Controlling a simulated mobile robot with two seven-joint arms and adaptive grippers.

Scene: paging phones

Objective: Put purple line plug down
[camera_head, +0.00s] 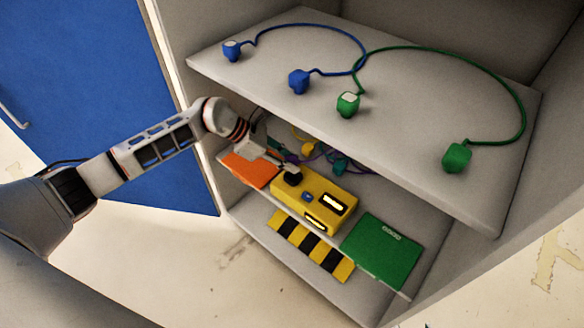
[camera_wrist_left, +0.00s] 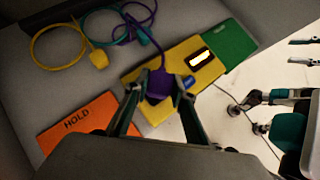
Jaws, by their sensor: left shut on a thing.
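My left gripper (camera_wrist_left: 158,92) is shut on the purple plug (camera_wrist_left: 160,84) in the left wrist view, one finger on each side of it. In the head view the left gripper (camera_head: 291,176) reaches under the upper shelf. The plug is at the left end of the yellow box (camera_head: 325,203); I cannot tell whether it touches the box. The purple cord (camera_wrist_left: 143,36) loops away behind the plug beside a teal cord. Dark jointed parts (camera_wrist_left: 262,112) at the right of the wrist view may be my right arm; its jaws are unclear.
An orange HOLD panel (camera_wrist_left: 75,124) and a green panel (camera_head: 382,249) flank the yellow box. A yellow plug (camera_wrist_left: 99,59) lies behind. The upper shelf (camera_head: 420,135) overhangs, carrying blue plugs (camera_head: 299,80) and green plugs (camera_head: 457,157). A striped yellow-black panel (camera_head: 329,264) is in front.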

